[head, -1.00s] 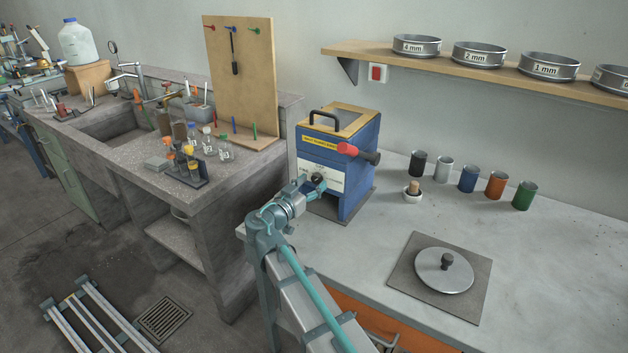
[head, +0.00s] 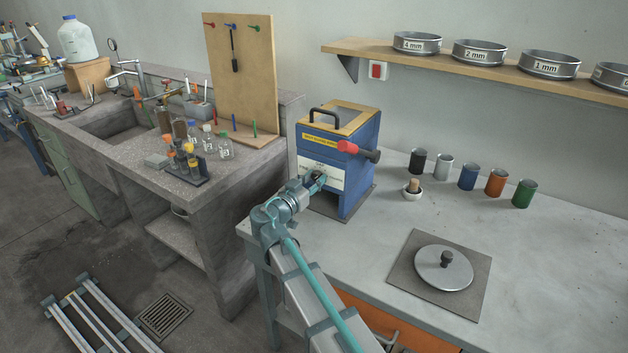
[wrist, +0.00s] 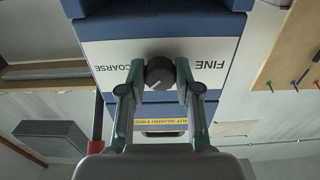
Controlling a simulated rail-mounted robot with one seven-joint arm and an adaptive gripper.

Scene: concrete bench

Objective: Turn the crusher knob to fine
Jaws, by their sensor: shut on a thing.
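The crusher (head: 345,150) is a blue box with a wooden-rimmed top and a white label panel on its front. In the wrist view the panel (wrist: 110,52) appears upside down, with FINE at the right and COARSE at the left. The dark round crusher knob (wrist: 160,71) sits between the two words. My gripper (wrist: 160,80) has one finger on each side of the knob and is shut on it. In the head view my gripper (head: 317,181) is at the panel and hides most of the knob. I cannot tell the knob's setting for certain.
A round metal lid (head: 444,268) lies on a grey mat at the right. The bench between is clear.

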